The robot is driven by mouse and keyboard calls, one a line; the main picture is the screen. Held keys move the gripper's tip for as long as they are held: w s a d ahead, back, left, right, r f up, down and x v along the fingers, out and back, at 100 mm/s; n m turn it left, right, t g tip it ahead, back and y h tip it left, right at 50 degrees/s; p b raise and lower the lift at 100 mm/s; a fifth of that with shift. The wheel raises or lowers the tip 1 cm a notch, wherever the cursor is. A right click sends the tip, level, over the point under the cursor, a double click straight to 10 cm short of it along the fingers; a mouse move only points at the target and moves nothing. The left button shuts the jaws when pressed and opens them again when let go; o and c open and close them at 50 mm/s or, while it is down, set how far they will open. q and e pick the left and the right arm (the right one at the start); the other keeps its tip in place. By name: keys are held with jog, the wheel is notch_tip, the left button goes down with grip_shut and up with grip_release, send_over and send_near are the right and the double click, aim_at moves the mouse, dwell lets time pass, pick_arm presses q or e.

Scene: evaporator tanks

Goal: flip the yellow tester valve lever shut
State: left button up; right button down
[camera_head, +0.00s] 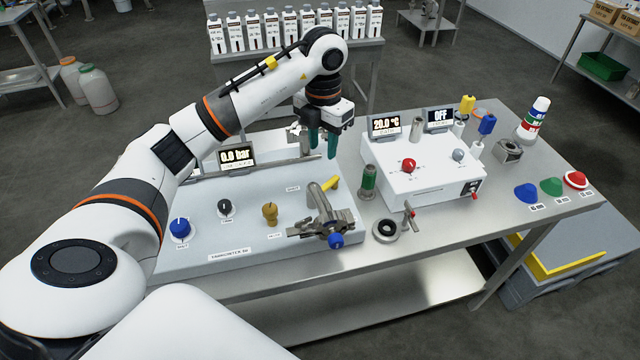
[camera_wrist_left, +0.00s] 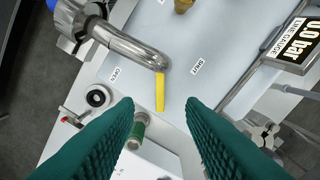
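The yellow tester valve lever (camera_head: 331,183) sits at the end of a bent metal pipe (camera_head: 320,200) on the pale panel. In the left wrist view the lever (camera_wrist_left: 159,90) points down from the pipe end, between the labels OPEN (camera_wrist_left: 117,73) at left and SHUT (camera_wrist_left: 198,67) at right. My left gripper (camera_head: 322,144) is above and behind the lever in the head view, apart from it. In the wrist view its teal fingers (camera_wrist_left: 164,112) stand wide apart with nothing between them. My right gripper is in neither view.
A gauge (camera_head: 237,157) reads 0.0 bar. A green-banded cylinder (camera_head: 369,181), a metal ring (camera_head: 385,230) and a white control box (camera_head: 425,172) stand right of the panel. A brass knob (camera_head: 270,213) and a blue knob (camera_head: 180,228) are at left. A metal rail crosses behind the panel.

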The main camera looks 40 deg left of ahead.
aim_at(323, 188)
pick_arm(q)
notch_tip(323, 188, down, 11)
jog(key=p, duration=0.4)
jog(key=shift+r, duration=0.2)
jog(key=shift+f, duration=0.65)
grip_shut()
